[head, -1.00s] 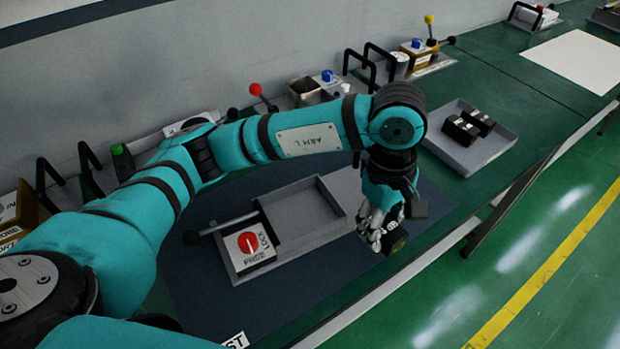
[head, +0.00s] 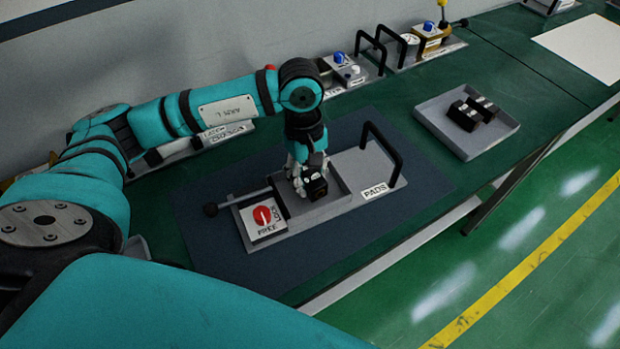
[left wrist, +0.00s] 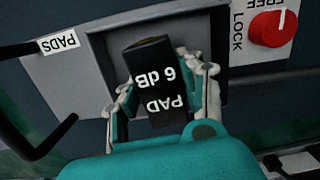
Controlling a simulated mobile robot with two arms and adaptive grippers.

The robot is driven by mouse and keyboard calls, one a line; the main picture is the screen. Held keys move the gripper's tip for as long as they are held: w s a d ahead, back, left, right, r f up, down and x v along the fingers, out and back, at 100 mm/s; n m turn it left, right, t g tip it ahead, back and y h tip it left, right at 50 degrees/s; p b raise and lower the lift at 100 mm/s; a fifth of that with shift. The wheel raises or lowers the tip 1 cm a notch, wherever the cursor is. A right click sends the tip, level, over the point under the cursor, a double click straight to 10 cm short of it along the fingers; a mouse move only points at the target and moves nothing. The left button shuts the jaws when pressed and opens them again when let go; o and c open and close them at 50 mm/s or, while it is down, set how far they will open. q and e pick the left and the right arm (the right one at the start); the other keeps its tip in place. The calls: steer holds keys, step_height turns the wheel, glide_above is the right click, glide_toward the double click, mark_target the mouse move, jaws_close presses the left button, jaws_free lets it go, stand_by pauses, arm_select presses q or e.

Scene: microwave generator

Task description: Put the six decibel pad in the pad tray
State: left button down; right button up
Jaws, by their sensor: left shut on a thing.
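The six decibel pad (left wrist: 158,85) is a black block with white "6 dB PAD" lettering in the left wrist view. My left gripper (left wrist: 163,95) is shut on it, with a finger on each side. In the head view the left gripper (head: 307,180) holds the pad (head: 316,188) over the recess of the grey pad tray (head: 340,203). The tray carries a "PADS" label, and its wall also shows in the left wrist view (left wrist: 100,60). I cannot tell whether the pad touches the tray floor. My right gripper is not in view.
A red FREE/LOCK knob (head: 263,216) and a lever (head: 240,198) sit at the tray's left end. A black handle (head: 382,150) rises at its right end. A grey tray (head: 432,108) with black blocks (head: 472,113) stands farther right. Devices line the wall.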

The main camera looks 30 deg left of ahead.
arm_select(q)
step_height(320, 180, down, 2)
steer(key=shift+d+f, duration=0.1)
steer(key=shift+f, duration=0.1)
steer(key=shift+s, duration=0.1)
steer(key=shift+f, duration=0.2)
steer(key=c, duration=1.1)
jaws_free()
steer(key=shift+o, duration=1.4)
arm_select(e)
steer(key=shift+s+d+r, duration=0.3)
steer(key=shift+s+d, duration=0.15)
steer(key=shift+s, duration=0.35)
